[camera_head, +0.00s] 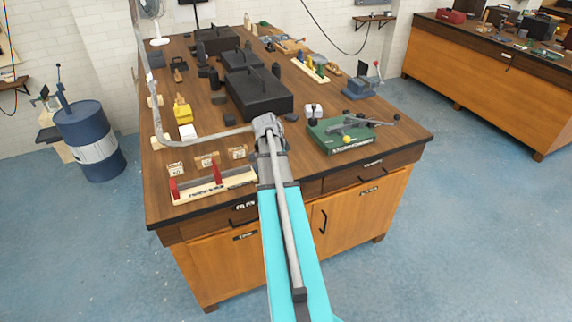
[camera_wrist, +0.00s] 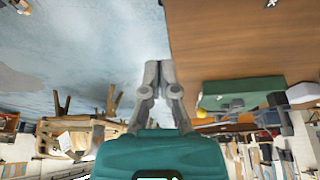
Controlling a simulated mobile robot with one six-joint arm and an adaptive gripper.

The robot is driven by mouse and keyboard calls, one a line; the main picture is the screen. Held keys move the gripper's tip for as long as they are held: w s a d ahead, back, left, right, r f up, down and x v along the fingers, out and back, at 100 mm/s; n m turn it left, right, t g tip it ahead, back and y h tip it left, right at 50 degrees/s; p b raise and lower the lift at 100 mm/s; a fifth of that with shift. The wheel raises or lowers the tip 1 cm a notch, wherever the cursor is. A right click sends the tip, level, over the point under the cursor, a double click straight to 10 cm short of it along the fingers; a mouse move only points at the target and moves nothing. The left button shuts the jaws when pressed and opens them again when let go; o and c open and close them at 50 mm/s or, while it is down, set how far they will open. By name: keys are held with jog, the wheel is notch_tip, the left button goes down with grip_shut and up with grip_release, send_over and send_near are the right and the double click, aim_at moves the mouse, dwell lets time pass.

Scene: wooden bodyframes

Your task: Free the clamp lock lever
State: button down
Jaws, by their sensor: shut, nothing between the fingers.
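A green base (camera_head: 352,134) with a clamp mechanism sits near the right front corner of the wooden table. A dark grey lever bar (camera_head: 372,122) lies across its top, and a yellow ball (camera_head: 346,138) shows at its front. In the wrist view, the green base (camera_wrist: 225,90) appears at the right, with the picture turned over. My gripper (camera_wrist: 152,66) is shut and empty, with its fingertips together. It is apart from the green base. I cannot make out its fingers in the head view, where my own arm covers the front middle of the table.
The wooden table (camera_head: 420,136) also holds black boxes (camera_head: 260,92), a small white item (camera_head: 314,110) near the green base, and a rack with red posts (camera_head: 215,185) at front left. A blue barrel (camera_head: 90,125) stands left. The floor at right is clear.

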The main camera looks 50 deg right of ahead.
jog(key=shift+p+v, duration=2.45)
jog(key=shift+v, duration=0.5)
jog(key=shift+w, duration=0.1)
jog(key=w+a+f+n+t+y, duration=0.1)
jog(key=a+n, duration=1.1)
jog(key=a, duration=1.1)
jog(key=w+a+f+n+t+y+b, duration=0.1)
jog(key=w+a+n+y, duration=0.1)
jog(key=a+n, duration=1)
jog(key=a, duration=1.1)
jog(key=shift+w+a+n, duration=0.25)
jog(key=shift+a+n, duration=0.1)
jog(key=shift+n, duration=0.05)
